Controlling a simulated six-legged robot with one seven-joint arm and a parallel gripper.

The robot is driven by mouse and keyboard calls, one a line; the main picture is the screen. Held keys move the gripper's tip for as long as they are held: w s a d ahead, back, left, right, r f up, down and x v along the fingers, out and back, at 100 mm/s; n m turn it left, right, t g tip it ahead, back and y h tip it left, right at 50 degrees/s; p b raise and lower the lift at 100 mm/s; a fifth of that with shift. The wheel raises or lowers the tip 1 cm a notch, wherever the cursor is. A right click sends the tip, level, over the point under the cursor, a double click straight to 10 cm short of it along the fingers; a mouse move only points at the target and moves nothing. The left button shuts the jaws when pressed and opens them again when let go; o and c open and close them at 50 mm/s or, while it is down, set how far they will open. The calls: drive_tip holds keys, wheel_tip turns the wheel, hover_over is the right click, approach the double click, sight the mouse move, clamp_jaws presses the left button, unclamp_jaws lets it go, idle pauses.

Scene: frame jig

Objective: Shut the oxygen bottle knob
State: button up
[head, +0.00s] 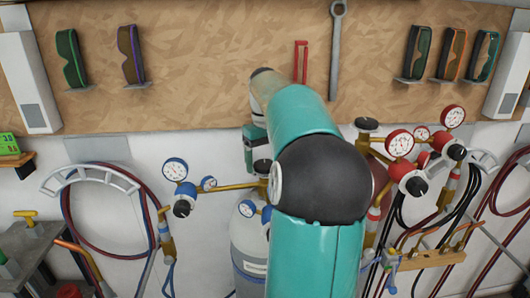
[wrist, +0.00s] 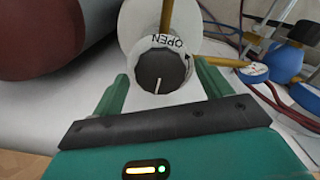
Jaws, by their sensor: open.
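The oxygen bottle (head: 247,245) is the white cylinder fitted with blue regulators, partly hidden by my arm in the head view. Its dark round knob (wrist: 160,72) shows in the wrist view, with a white pointer line and a white ring marked OPEN with an arrow. In the head view the knob (head: 262,166) is a small dark cap on the bottle's brass valve. My gripper (wrist: 160,85) is open, its two green fingers to either side of the knob with gaps between. In the head view my arm hides most of the gripper.
A dark red bottle (wrist: 50,35) stands beside the oxygen bottle. Blue gauges (head: 175,170) and hoses (head: 105,168) are to the left, red gauges (head: 399,143) to the right. A wooden tool board (head: 210,60) is behind.

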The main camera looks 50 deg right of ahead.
wheel_tip(320, 180, up, 14)
drive_tip(key=shift+f, duration=0.15)
idle(0.3)
idle(0.4)
